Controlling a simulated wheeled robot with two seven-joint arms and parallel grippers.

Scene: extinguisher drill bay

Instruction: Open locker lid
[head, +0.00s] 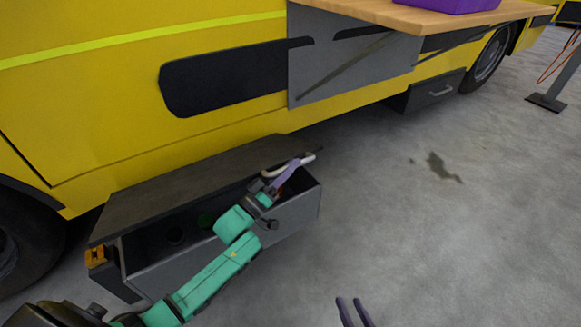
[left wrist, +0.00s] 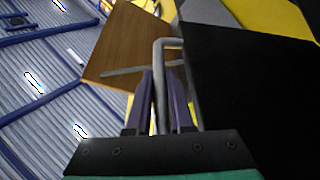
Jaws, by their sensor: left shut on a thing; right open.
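The grey locker (head: 205,258) sits low against the yellow truck. Its dark lid (head: 185,187) is raised, with the front of the box open beneath it. The pale lid handle (head: 306,159) is at the lid's right front edge. My left gripper (head: 291,167) is shut on this handle. In the left wrist view, the purple fingers (left wrist: 161,88) are at the grey handle (left wrist: 168,43), beside the black lid (left wrist: 255,95). My right gripper (head: 353,308) shows only its purple fingers at the bottom edge, open and apart from the locker.
A dark object and a green one (head: 206,221) show inside the locker. An orange part (head: 96,255) is at its left end.

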